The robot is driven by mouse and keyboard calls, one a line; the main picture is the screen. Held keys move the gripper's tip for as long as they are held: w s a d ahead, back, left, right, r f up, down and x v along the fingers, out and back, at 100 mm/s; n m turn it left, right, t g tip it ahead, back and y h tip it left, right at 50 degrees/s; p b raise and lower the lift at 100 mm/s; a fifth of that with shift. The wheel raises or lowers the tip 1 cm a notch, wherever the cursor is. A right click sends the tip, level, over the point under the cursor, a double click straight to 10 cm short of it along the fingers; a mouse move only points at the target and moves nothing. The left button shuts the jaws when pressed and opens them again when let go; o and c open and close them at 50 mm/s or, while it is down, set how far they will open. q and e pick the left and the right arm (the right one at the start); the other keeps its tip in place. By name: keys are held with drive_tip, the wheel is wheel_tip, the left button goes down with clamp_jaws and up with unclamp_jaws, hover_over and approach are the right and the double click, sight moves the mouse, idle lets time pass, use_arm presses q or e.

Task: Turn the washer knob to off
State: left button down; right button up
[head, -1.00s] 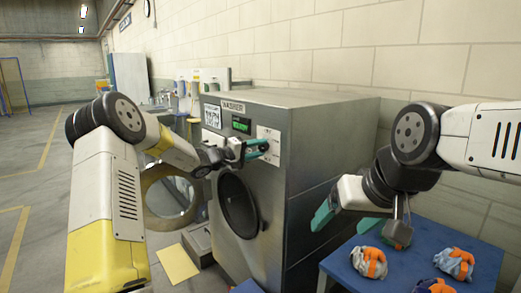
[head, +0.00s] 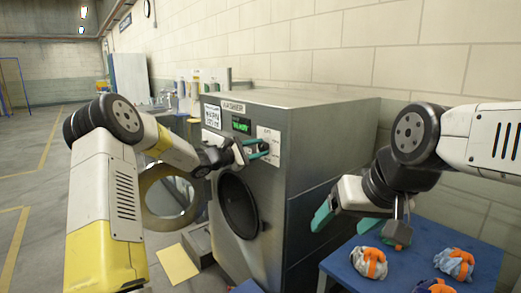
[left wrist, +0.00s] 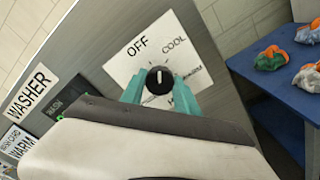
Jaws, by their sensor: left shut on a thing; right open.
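The washer (head: 335,140) is a grey metal machine by the wall, with a white dial panel on its front. In the left wrist view, the black round knob (left wrist: 159,80) sits on the white dial plate (left wrist: 126,66), which reads OFF at the upper left and COOL at the upper right. A white line on the knob stands roughly upright in that view. My left gripper (left wrist: 159,90) is shut on the knob, with one teal finger on each side. The lower dial labels are partly hidden. In the head view, my right gripper (head: 345,222) is open and empty.
The washer's round door (head: 158,221) hangs open at the left. A blue table (head: 345,273) with several bundled orange-and-grey items stands below my right gripper. A yellow sheet (head: 177,264) lies on the floor. A cluttered bench is behind the washer's left side.

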use_arm(q)
drive_tip(key=n, duration=0.6)
drive_tip(key=shift+f+n, duration=0.1)
drive_tip(key=shift+n, duration=0.2)
idle(0.5)
drive_tip(key=c, duration=0.9)
unclamp_jaws()
drive_tip(key=v, duration=0.8)
